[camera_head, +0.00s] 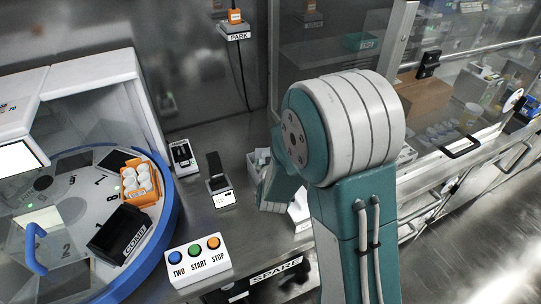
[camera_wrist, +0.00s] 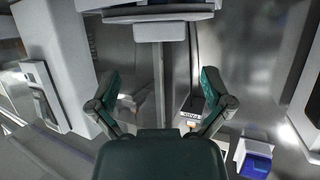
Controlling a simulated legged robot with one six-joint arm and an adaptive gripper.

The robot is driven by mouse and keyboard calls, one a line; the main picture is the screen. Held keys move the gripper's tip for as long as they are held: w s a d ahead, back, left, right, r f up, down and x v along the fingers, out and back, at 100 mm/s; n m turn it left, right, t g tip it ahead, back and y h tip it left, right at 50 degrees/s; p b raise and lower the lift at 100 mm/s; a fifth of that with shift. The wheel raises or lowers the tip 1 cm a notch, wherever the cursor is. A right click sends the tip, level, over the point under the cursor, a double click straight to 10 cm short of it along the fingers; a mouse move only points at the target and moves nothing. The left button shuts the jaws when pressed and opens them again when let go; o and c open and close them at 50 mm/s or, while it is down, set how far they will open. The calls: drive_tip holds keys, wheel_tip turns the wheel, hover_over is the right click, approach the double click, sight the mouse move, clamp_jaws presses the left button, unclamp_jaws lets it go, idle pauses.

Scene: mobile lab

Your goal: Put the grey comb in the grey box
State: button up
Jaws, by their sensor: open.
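My gripper (camera_wrist: 160,92) is open, its two teal-padded fingers spread wide with nothing between them in the wrist view. In the head view my arm's large joint hides the gripper and part of the bench. I cannot make out a grey comb in either view. A pale grey box (camera_head: 255,158) shows partly on the bench, just left of my arm; its inside is hard to see and I cannot tell if it is the task's box.
A blue-rimmed turntable (camera_head: 168,190) at left carries an orange basket (camera_head: 148,196) of white bottles and a black bin (camera_head: 120,233). A button box (camera_head: 198,262), a small scale-like device (camera_head: 220,182) and another device (camera_head: 182,154) stand on the bench. A glass-fronted cabinet is at right.

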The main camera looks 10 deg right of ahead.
drive_tip(key=s+a+r+n+g+y, duration=0.2)
drive_tip(key=s+a+r+g+y, duration=0.15)
drive_tip(key=s+r, duration=0.85)
drive_tip(key=s+d+r+g, duration=0.2)
drive_tip(key=s, duration=0.6)
drive_tip(key=s+d+r+g, duration=0.2)
drive_tip(key=s+r, duration=0.1)
drive_tip(key=s, duration=0.5)
drive_tip(key=shift+s+d+r+h, duration=0.2)
drive_tip(key=shift+s+d+h, duration=0.1)
drive_tip(key=shift+s+h, duration=0.05)
drive_tip(key=shift+w, duration=0.15)
